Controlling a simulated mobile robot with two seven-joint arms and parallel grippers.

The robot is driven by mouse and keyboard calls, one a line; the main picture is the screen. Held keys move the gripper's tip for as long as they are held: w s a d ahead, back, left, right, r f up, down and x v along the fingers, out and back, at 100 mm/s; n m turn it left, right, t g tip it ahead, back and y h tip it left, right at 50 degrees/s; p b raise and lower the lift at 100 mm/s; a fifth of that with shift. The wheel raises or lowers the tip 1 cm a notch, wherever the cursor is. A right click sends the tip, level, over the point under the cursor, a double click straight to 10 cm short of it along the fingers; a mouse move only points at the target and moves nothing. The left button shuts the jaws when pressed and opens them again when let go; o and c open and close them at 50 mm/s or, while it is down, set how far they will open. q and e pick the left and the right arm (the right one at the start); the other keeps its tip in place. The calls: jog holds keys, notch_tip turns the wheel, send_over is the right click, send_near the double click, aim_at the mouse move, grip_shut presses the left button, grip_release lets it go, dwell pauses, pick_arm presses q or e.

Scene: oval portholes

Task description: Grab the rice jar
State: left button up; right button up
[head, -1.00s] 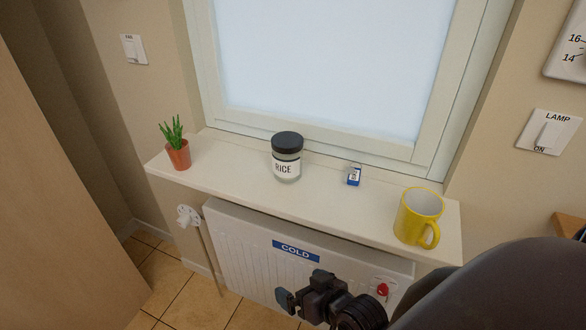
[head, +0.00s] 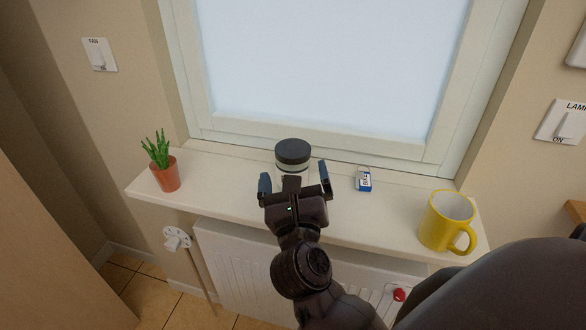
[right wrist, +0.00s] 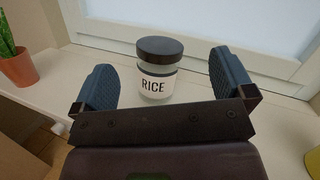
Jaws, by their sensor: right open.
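The rice jar (head: 293,154) stands upright on the windowsill, with a black lid and clear body. In the head view my right gripper hides most of its lower part. In the right wrist view the rice jar (right wrist: 156,72) shows its white RICE label, between and beyond the two blue finger pads. My right gripper (head: 296,182) is open and empty, in front of the jar with its fingers pointing towards it; it also shows in the right wrist view (right wrist: 160,85). I cannot see my left gripper.
On the windowsill (head: 218,180), a potted plant (head: 163,162) stands left of the jar. A small blue and white item (head: 363,180) lies close on the right, and a yellow mug (head: 446,222) stands further right. The window is behind. A radiator (head: 240,255) is below the sill.

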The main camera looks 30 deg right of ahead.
aim_at(291, 160)
jog(key=w+d+m, duration=0.1)
jog(key=w+d+f+m+g, duration=0.1)
jog(key=w, duration=0.1)
jog(key=w+f+m+g, duration=0.1)
jog(key=w, duration=0.1)
jog(key=shift+w+d+m+y+p, duration=0.2)
jog(key=shift+d+m+y+p, duration=0.1)
jog(key=shift+d+p, duration=0.1)
jog(key=shift+w+d+r, duration=0.1)
jog(key=shift+w+d, duration=0.25)
jog(key=shift+w, duration=0.05)
jog(key=p+x, duration=0.1)
jog(key=x, duration=0.2)
jog(key=shift+d, duration=0.3)
jog(key=shift+w+d, duration=0.15)
jog(key=shift+w, duration=0.15)
pick_arm(q)
jog(key=shift+w+r, duration=0.25)
jog(key=shift+r, duration=0.75)
pick_arm(e)
jog(key=shift+w, duration=0.1)
jog(key=c, duration=1.1)
pick_arm(q)
jog(key=shift+w+r, duration=0.1)
jog(key=shift+w, duration=0.05)
pick_arm(e)
jog(key=shift+c, duration=0.2)
